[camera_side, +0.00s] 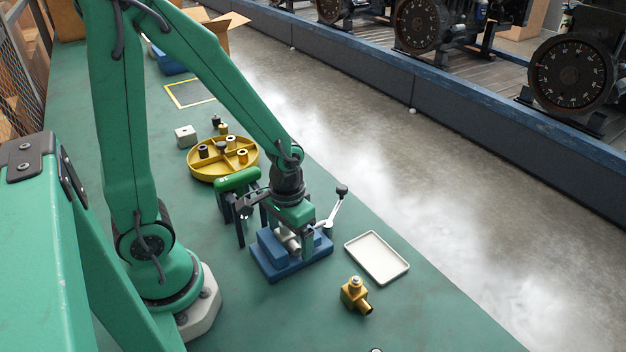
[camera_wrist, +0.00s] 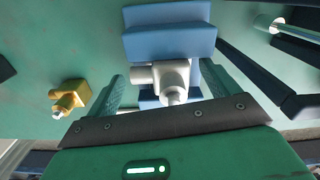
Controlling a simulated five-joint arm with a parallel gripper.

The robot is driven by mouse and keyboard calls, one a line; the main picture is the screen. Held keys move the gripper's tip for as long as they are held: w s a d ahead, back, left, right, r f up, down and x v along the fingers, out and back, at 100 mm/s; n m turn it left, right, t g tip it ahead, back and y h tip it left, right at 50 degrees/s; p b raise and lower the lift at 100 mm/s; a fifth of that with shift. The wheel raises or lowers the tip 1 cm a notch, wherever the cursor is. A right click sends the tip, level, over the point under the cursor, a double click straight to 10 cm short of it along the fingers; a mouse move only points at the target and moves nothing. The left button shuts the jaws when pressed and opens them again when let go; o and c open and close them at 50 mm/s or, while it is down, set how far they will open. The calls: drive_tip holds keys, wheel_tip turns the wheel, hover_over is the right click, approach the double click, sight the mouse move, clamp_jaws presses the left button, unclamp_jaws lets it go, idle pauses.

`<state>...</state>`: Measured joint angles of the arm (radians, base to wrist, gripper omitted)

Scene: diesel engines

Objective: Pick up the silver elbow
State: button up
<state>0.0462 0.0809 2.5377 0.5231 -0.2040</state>
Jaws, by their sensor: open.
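The silver elbow (camera_side: 291,242) sits in a blue block fixture (camera_side: 276,270) on the green bench. In the wrist view, the elbow (camera_wrist: 172,77) stands between the fixture's blue blocks (camera_wrist: 168,42), with one stub pointing left and one toward the camera. My gripper (camera_side: 287,226) is right above the fixture, pointing down. In the wrist view, my gripper's (camera_wrist: 161,72) green fingers are spread, one on each side of the elbow, with gaps visible. A brass elbow (camera_side: 355,295) lies apart on the bench; it also shows in the wrist view (camera_wrist: 69,95).
A lever with a dark knob (camera_side: 342,190) rises right of the fixture. A green cylinder on a dark stand (camera_side: 238,180) stands close on the left. A yellow round tray (camera_side: 224,173) holds several small parts. A white tray (camera_side: 377,258) is empty. The bench's front is mostly clear.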

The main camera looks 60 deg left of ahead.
sight(290, 235)
idle(0.3)
drive_tip(key=c, duration=1.3)
drive_tip(key=shift+r, duration=0.2)
drive_tip(key=shift+r, duration=1.95)
drive_tip(key=s+d+r, duration=0.2)
drive_tip(key=d, duration=0.1)
drive_tip(key=s+d+r, duration=0.2)
drive_tip(key=d, duration=0.1)
drive_tip(key=s+d+r, duration=0.2)
drive_tip(key=d, duration=0.1)
drive_tip(key=shift+s+d+r, duration=0.2)
drive_tip(key=shift+d+r, duration=0.15)
